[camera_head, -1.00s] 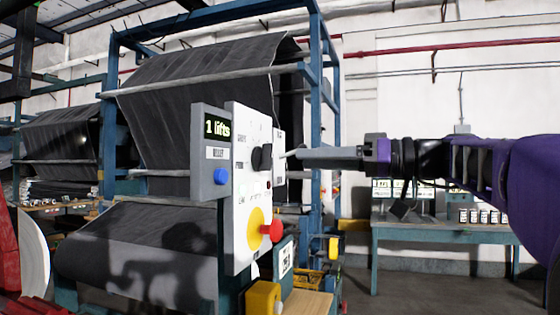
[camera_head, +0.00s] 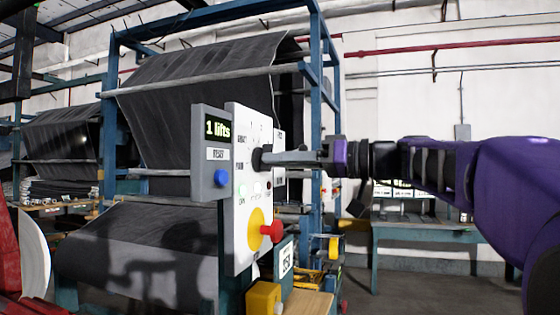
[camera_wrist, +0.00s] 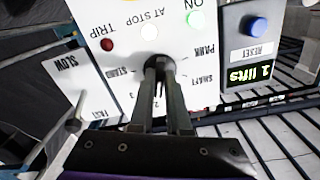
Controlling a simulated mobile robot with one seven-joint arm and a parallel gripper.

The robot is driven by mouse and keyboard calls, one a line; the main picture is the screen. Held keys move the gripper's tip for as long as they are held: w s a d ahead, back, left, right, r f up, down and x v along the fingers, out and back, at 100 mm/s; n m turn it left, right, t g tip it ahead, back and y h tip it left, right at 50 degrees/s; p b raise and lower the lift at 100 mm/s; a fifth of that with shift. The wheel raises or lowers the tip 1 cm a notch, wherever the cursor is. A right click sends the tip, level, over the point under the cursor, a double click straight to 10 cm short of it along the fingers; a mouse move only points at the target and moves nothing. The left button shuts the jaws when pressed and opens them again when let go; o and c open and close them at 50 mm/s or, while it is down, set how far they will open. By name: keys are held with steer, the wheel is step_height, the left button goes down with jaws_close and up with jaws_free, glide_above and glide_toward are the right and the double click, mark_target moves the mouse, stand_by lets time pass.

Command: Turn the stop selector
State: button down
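The stop selector (camera_head: 257,159) is a round black knob on the face of a white control panel (camera_head: 240,205). In the wrist view the knob (camera_wrist: 158,62) has words around it, among them PARK, SHAFT and STAND. My gripper (camera_head: 266,158) reaches it from the right. In the wrist view the two fingers of my gripper (camera_wrist: 159,72) lie close on either side of the knob's grip and appear shut on it. The fingertips hide part of the knob, so its pointing direction is unclear.
A blue RESET button (camera_head: 221,177) sits under a display (camera_head: 217,129) reading "1 lifts". Below the knob are a red mushroom button (camera_head: 271,230) on yellow and small lamps. A SLOW/FAST lever (camera_wrist: 74,125) stands beside the panel. A table (camera_head: 425,232) stands behind my arm.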

steer(key=shift+m, duration=0.4)
steer(key=shift+m+p, duration=0.85)
steer(key=shift+m, duration=2.65)
steer(key=c, duration=0.9)
jaws_free()
steer(key=v, duration=1.7)
steer(key=shift+s+d, duration=0.1)
steer(key=shift+d, duration=0.1)
